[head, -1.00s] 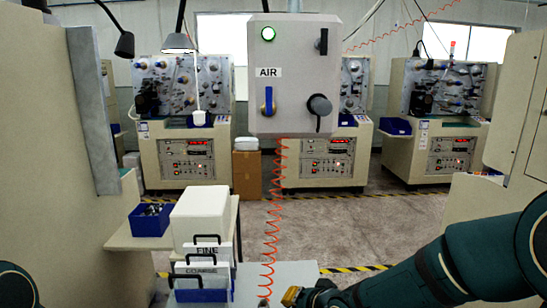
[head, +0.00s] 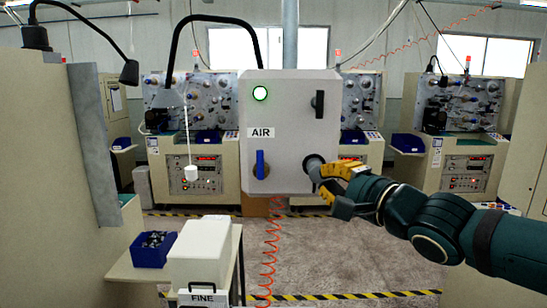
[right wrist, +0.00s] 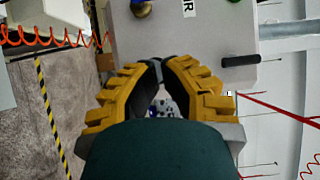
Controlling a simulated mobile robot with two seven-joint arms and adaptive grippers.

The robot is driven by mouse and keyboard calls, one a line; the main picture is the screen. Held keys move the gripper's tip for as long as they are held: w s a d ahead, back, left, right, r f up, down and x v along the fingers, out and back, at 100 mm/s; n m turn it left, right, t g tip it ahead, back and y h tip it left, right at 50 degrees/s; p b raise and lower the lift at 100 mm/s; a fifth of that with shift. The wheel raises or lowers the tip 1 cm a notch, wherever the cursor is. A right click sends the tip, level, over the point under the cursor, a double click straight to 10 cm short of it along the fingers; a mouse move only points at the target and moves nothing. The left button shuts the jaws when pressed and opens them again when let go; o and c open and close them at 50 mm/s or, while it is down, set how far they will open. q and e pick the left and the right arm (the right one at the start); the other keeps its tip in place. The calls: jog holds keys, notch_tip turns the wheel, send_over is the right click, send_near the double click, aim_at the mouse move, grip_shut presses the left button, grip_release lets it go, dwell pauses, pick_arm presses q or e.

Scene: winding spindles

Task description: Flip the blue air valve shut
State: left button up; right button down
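The blue air valve (head: 260,163) is on the lower left of a grey panel box (head: 290,120), under the AIR label. Its blue handle stands upright from a brass body. It also shows at the top edge of the right wrist view (right wrist: 142,5). My right gripper (head: 322,172) is at the box's lower right, by a dark round knob (head: 313,164), right of the valve. My left gripper is out of view.
A black handle (head: 319,104) and a lit green lamp (head: 260,93) are also on the box. An orange coiled hose (head: 268,255) hangs below. A blue bin (head: 153,248) and white box (head: 200,252) stand lower left.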

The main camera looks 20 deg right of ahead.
aim_at(261, 163)
dwell(0.3)
jog(key=b+x, duration=0.1)
jog(key=x, duration=0.9)
jog(key=shift+f, duration=0.2)
jog(key=shift+w+a+f+b, duration=0.1)
jog(key=shift+w+a+b, duration=0.2)
jog(key=shift+a+b, duration=0.15)
jog(key=shift+w+a+b, duration=0.3)
jog(key=shift+a+b, duration=0.05)
jog(key=shift+a, duration=0.2)
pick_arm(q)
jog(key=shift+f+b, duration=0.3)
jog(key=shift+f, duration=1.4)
pick_arm(e)
jog(key=shift+w+a+r, duration=0.1)
jog(key=shift+w+a, duration=0.05)
jog(key=shift+a, duration=0.25)
jog(key=shift+w+a+r, duration=0.1)
jog(key=shift+w+a, duration=0.1)
jog(key=shift+a, duration=0.2)
jog(key=shift+s, duration=0.1)
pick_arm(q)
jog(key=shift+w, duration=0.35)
pick_arm(e)
jog(key=shift+r, duration=0.15)
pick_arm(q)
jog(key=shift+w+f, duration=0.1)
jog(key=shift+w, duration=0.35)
pick_arm(e)
jog(key=shift+a, duration=0.2)
